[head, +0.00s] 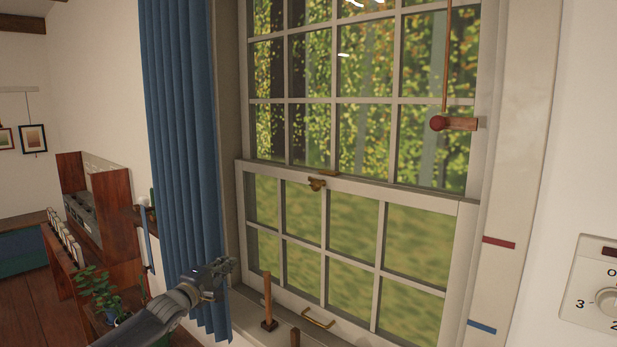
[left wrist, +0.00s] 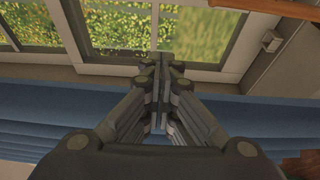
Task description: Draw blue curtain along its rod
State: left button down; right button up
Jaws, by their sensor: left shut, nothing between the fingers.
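The blue curtain (head: 183,150) hangs in gathered folds at the left side of the window. Its top and the rod are out of view. My left gripper (head: 226,268) is in front of the lower part of the curtain, near its right edge. In the left wrist view the gripper (left wrist: 160,75) is shut with its fingertips together and no cloth between them. The blue curtain (left wrist: 50,120) runs across that view behind the fingers, with the window beyond. I cannot tell whether the gripper touches the cloth. My right gripper is not in view.
The sash window (head: 345,235) is right of the curtain. A wooden peg (head: 267,305) and a brass handle (head: 318,319) are at its bottom. A red-ended knob (head: 438,123) hangs at upper right. A dial panel (head: 597,297) is far right. A potted plant (head: 98,290) stands lower left.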

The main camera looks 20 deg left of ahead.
pick_arm(q)
jog(key=shift+w+a+b, duration=0.35)
jog(key=shift+w+a, duration=0.05)
jog(key=shift+a, duration=0.85)
jog(key=shift+w+a+b, duration=0.4)
jog(key=shift+a, duration=0.85)
jog(key=shift+w+a+b, duration=0.35)
jog(key=shift+w+a, duration=0.05)
jog(key=shift+a, duration=0.85)
jog(key=shift+s+p, duration=0.2)
jog(key=shift+p, duration=0.15)
jog(key=p, duration=0.9)
send_near(208, 257)
jog(key=shift+w+a+f, duration=0.3)
jog(key=shift+w+a, duration=0.05)
jog(key=shift+w, duration=0.1)
